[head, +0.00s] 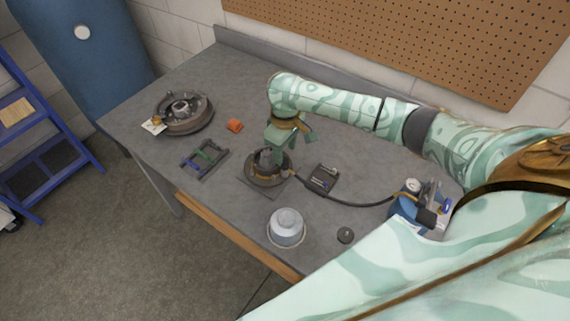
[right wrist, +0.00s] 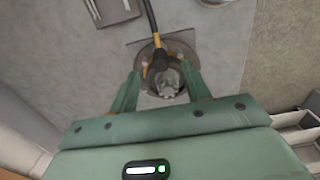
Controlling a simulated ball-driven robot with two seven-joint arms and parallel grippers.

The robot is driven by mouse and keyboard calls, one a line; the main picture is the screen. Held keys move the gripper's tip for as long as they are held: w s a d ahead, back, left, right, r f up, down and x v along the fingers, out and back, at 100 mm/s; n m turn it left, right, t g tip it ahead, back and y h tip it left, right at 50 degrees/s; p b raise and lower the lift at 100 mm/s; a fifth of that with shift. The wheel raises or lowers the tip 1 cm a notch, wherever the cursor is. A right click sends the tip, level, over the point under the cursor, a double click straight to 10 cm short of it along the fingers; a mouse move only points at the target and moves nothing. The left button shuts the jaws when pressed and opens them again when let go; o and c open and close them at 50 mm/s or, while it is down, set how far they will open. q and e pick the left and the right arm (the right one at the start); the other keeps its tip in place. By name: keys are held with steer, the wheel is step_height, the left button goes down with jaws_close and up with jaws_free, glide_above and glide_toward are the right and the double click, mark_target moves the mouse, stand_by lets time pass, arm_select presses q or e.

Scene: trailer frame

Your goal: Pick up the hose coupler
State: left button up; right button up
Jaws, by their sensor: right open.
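The hose coupler (right wrist: 160,62) is the dark end of a black hose, and it shows over a round base with yellow parts. In the head view the coupler (head: 291,174) lies at the right side of that base, partly hard to make out. My right gripper (head: 272,150) points down over the base. In the right wrist view its open fingers (right wrist: 162,78) stand on either side of a grey metal fitting (right wrist: 168,82) just below the coupler. I cannot tell whether they touch anything. My left gripper is not in view.
The black hose (head: 350,203) runs right to a blue bottle-like unit (head: 408,206). A dark tray (head: 323,178), a grey lidded pot (head: 286,226) and a dark knob (head: 345,235) stand nearby.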

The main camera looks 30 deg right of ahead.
mark_target(285, 159)
step_height(285, 159, down, 5)
steer(key=shift+b, duration=1.2)
steer(key=shift+r, duration=0.1)
jaws_close()
